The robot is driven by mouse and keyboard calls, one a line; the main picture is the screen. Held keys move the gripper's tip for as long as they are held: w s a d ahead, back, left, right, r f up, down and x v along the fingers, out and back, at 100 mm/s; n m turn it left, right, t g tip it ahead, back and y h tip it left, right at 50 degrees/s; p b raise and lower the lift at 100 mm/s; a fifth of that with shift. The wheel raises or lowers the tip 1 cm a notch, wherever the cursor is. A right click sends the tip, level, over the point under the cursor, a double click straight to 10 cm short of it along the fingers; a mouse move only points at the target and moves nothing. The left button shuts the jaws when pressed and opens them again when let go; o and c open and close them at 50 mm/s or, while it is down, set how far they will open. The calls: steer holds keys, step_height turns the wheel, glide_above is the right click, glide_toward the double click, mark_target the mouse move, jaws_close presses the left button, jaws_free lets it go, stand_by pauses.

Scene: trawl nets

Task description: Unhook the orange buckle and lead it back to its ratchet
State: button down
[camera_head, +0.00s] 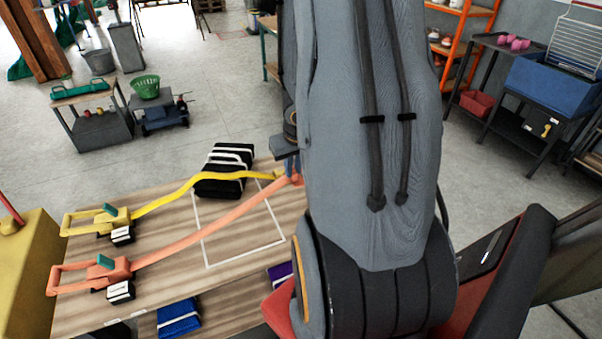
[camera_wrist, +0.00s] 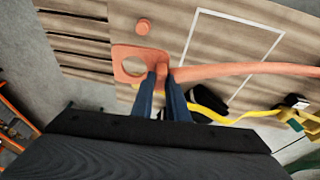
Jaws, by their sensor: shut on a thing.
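My gripper (camera_wrist: 161,74) is shut on the orange buckle (camera_wrist: 151,53), a flat plate with a round hole, gripped at its strap end. The orange peg (camera_wrist: 143,27) stands beside the buckle in the wrist view, and the hole is not around it. The orange strap (camera_wrist: 235,70) runs from the buckle; in the head view it crosses the table to the orange ratchet (camera_head: 108,268) at the left. My gripper's blue fingers (camera_head: 292,164) show at the table's far right end. My arm hides part of that end in the head view.
A yellow strap (camera_head: 165,200) runs from a yellow ratchet (camera_head: 105,217) beside the orange one. A black bundle with white bands (camera_head: 222,172) lies by the yellow strap. A blue bundle (camera_head: 179,317) lies near the front. A white outlined area (camera_head: 240,260) on the table looks mostly clear.

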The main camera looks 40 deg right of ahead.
steer(key=shift+s+d+f, duration=0.7)
steer(key=shift+s+f, duration=0.05)
steer(key=shift+f, duration=0.25)
steer(key=w+a+b, duration=0.1)
steer(key=w+a, duration=0.4)
steer(key=a, duration=0.9)
steer(key=w+a, duration=0.5)
steer(key=a, duration=0.9)
steer(key=w+a+b, duration=0.1)
steer(key=w+a, duration=0.4)
steer(key=a, duration=0.9)
steer(key=shift+y, duration=0.3)
step_height(320, 180, down, 14)
steer(key=b, duration=1.4)
steer(key=shift+w+d+f+b, duration=0.1)
steer(key=shift+f+b, duration=0.1)
steer(key=shift+b, duration=0.2)
steer(key=c, duration=1.7)
jaws_free()
steer(key=shift+o, duration=0.2)
steer(key=shift+r, duration=0.1)
